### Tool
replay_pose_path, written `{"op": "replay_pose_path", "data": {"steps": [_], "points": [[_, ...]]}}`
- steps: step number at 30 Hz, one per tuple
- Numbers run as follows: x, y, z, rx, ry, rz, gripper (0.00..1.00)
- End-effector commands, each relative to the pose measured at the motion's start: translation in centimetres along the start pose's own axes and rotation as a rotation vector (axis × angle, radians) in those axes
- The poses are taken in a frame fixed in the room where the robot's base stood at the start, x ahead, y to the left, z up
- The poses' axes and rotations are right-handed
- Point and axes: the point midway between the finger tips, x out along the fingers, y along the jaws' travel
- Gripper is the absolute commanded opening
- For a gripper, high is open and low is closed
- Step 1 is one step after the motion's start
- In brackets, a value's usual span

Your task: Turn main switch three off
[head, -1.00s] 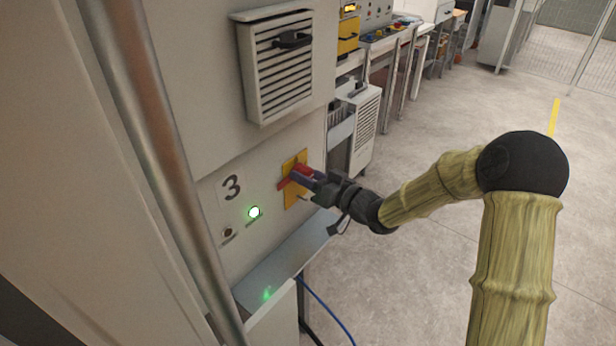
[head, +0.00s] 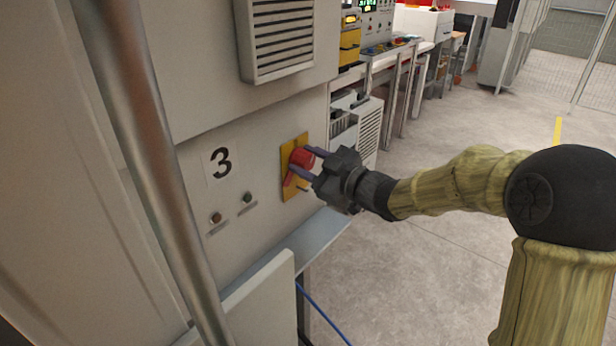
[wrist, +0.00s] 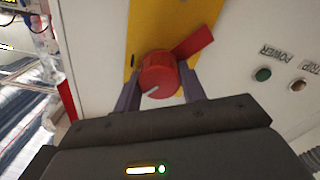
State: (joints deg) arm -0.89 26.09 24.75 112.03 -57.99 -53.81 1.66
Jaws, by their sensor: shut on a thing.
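Main switch three is a red rotary knob (head: 301,158) with a red lever on a yellow plate (head: 286,160), to the right of the "3" label (head: 221,163). The lever slants down in the head view. In the wrist view the knob (wrist: 158,76) shows a white mark, and its lever (wrist: 193,42) points up and right. My gripper (head: 306,163) has its two purple fingers on either side of the knob and is shut on it. The green POWER lamp (wrist: 263,74) is dark.
A second small lamp (head: 216,218) sits left of the power lamp. A grey ledge (head: 315,235) juts out below the switch, and a vent (head: 278,38) is above. A metal pole (head: 150,150) stands at the left. Open floor lies to the right.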

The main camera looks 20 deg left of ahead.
Motion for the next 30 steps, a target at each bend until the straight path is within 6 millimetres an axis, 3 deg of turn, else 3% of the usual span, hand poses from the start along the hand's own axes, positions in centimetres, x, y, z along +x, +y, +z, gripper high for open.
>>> {"op": "replay_pose_path", "data": {"steps": [15, 30], "points": [[-0.02, -0.37, 0.55, -0.47, -0.001, 0.0, 0.18], [0.0, -0.2, 0.21, -0.661, -0.002, -0.001, 0.18]]}}
